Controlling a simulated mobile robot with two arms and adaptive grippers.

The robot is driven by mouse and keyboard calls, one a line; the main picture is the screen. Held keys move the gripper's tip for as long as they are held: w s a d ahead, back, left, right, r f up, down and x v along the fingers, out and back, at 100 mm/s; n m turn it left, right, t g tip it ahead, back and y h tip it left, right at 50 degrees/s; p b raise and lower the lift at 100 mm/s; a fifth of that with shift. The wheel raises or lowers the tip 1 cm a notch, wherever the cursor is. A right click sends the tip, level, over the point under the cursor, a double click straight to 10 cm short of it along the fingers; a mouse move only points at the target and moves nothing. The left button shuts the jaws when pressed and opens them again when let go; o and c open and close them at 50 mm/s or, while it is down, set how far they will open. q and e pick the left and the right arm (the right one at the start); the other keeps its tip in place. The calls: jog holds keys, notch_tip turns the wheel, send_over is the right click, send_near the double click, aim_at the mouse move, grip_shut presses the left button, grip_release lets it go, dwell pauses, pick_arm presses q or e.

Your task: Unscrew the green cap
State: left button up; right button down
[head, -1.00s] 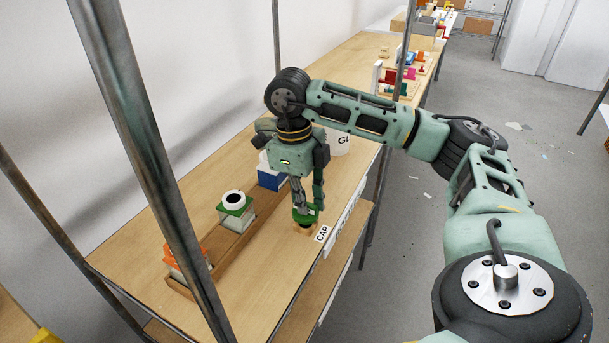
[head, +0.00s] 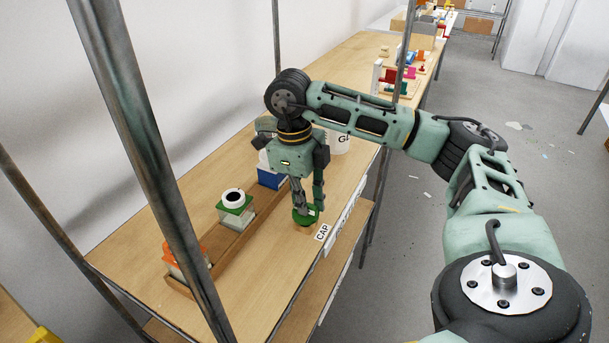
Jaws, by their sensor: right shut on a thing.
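The green cap (head: 304,216) is at the front edge of the wooden table (head: 265,255), beside a label reading CAP (head: 322,232). It sits low, just above a small wooden piece (head: 303,229). My right gripper (head: 307,208) reaches down from above and is shut on the green cap. The fingers hide part of the cap, and I cannot tell whether it touches the wooden piece. My left gripper is not in view.
A white container (head: 338,143) stands behind the wrist. Metal posts (head: 150,170) rise near the table.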

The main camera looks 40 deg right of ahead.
jog(key=shift+f+b, duration=0.55)
jog(key=shift+f, duration=0.35)
jog(key=c, duration=1.7)
grip_release()
jog(key=shift+c, duration=0.2)
notch_tip(320, 180, up, 12)
jog(key=w, duration=0.1)
jog(key=shift+w+a, duration=0.2)
jog(key=shift+a, duration=0.05)
